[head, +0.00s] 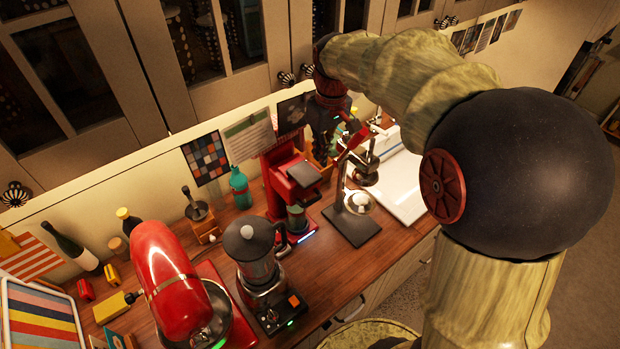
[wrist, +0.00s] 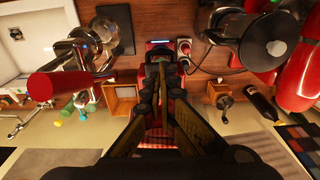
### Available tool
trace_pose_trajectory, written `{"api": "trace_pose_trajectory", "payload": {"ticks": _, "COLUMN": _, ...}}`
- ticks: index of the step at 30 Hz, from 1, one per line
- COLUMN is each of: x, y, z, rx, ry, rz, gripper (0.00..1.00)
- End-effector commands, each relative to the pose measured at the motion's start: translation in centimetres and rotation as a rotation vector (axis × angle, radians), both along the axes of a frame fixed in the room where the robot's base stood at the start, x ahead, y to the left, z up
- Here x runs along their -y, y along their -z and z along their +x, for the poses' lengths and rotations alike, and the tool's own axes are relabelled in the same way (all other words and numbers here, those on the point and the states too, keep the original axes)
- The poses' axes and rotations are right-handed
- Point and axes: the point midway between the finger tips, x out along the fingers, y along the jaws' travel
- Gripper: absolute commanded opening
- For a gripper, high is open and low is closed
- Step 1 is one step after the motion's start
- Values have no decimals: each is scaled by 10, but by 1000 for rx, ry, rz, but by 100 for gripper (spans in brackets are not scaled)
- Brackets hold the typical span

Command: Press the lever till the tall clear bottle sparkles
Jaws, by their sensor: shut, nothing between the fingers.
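A red machine (head: 278,180) with a dark flat part (head: 304,173) jutting from its front stands on the wooden counter. A blue-lit strip shows at its foot. A small greenish vessel (head: 297,217) shows under its head; I cannot tell whether it is the tall clear bottle. No lever on this machine is clearly visible. My gripper (head: 323,148) is beside and behind its top, pointing down, fingers together and empty. In the wrist view my gripper (wrist: 160,65) covers much of the machine. I cannot tell whether it touches anything.
A press with a red handle (wrist: 55,83) stands right of the machine on a black base (head: 352,228). A teal bottle (head: 240,187) is left of it. Wall cabinets rise behind.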

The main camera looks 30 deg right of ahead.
Motion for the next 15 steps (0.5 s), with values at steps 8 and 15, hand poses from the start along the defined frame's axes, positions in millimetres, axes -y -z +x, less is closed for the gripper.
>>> {"api": "trace_pose_trajectory", "payload": {"ticks": 8, "x": -8, "y": 18, "z": 7, "rx": -24, "ry": -18, "rz": 6, "gripper": 0}}
{"api": "trace_pose_trajectory", "payload": {"ticks": 15, "x": -8, "y": 32, "z": 32, "rx": -4, "ry": -8, "rz": 1, "gripper": 0}}
